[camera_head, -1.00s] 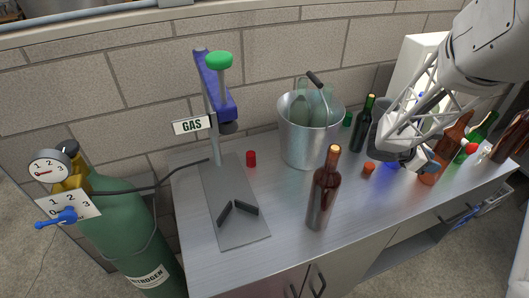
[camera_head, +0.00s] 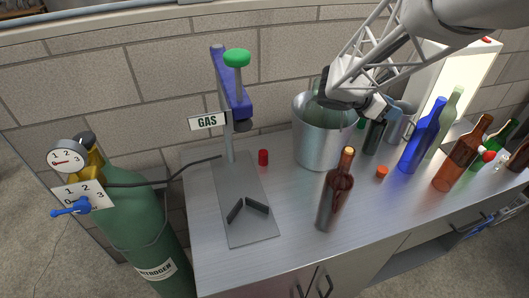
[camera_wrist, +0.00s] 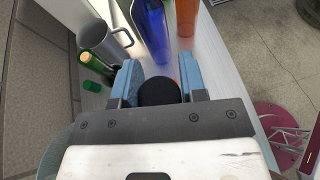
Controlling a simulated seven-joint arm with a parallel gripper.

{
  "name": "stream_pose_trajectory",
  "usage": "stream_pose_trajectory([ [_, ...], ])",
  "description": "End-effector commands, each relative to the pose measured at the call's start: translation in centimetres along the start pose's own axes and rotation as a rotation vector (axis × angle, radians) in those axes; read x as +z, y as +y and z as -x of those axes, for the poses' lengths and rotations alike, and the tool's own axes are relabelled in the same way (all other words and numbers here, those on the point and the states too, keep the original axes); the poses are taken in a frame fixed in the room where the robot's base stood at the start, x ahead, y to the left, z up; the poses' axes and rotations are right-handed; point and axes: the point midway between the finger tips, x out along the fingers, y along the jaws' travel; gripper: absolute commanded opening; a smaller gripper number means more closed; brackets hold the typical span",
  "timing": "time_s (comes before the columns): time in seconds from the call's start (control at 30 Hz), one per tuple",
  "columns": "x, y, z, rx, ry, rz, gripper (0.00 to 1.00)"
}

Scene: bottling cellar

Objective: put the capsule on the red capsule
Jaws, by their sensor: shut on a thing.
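The red capsule (camera_head: 263,157) is a small upright cylinder on the bench, right of the metal base plate in the head view. My gripper (camera_head: 400,110) is high above the bench, to the right of the steel bucket and well right of the red capsule. In the wrist view my gripper (camera_wrist: 158,90) has its blue fingers shut on a dark, round-topped capsule (camera_wrist: 158,93). The held capsule cannot be made out in the head view. The red capsule is not seen in the wrist view.
The steel bucket (camera_head: 318,140) and a brown bottle (camera_head: 334,195) stand between my gripper and the red capsule. An orange capsule (camera_head: 381,172), a blue bottle (camera_head: 418,145) and other bottles are at right. A grey mug (camera_wrist: 100,40) shows in the wrist view.

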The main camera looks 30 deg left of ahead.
Motion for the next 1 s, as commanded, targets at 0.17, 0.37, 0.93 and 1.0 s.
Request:
stream_pose_trajectory([
  [0.17,1.2,1.2,4.9,0.049,-0.001,0.017,0.33],
  [0.37,2.3,2.5,9.3,0.111,0.000,0.043,0.33],
  [0.93,2.9,9.1,18.1,0.512,-0.001,0.211,0.33],
  [1.0,2.5,10.2,18.9,0.584,-0.001,0.241,0.33],
])
